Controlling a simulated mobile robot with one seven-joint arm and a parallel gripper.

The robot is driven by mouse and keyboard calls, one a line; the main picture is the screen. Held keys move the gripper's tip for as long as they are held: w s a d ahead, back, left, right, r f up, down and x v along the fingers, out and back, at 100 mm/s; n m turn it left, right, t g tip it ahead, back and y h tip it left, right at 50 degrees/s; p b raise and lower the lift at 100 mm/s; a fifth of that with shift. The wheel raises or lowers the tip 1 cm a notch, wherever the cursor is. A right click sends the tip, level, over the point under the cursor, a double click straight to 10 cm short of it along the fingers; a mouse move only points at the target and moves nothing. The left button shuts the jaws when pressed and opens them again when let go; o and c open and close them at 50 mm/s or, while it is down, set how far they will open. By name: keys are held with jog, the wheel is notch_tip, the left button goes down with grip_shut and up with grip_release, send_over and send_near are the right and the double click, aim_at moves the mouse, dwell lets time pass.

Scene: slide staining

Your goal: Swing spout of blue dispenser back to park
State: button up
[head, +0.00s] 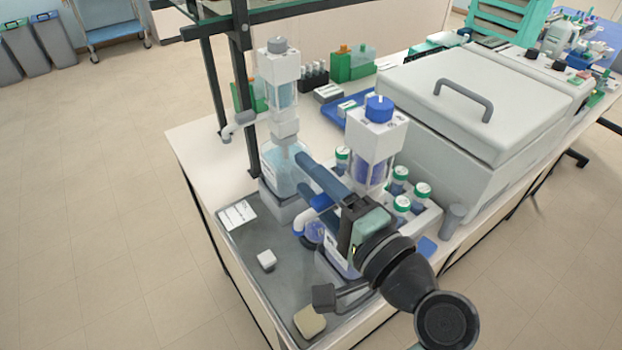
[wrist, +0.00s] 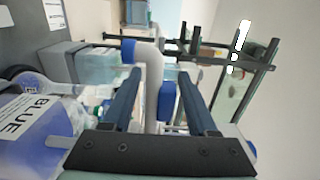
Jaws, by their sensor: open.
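The blue dispenser (head: 376,140) stands upright on the bench, with a blue cap and a white square body above blue-purple liquid. Its lower part is partly hidden behind my gripper and wrist. My gripper (head: 302,172) is open in front of the dispenser. In the wrist view, a white tube of the spout (wrist: 151,85) stands between my two open fingers, with a gap visible on the right. The bottle labelled BLUE (wrist: 35,130) is at the lower left there. Contact cannot be told.
A grey-capped dispenser (head: 282,80) stands behind, its spout (head: 237,123) pointing left. A white rack of green-capped bottles (head: 402,203) is close on the right, beside a large lidded white box (head: 460,110). Floor is free at left.

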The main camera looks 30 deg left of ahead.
jog(key=b+v, duration=0.2)
jog(key=v, duration=1.1)
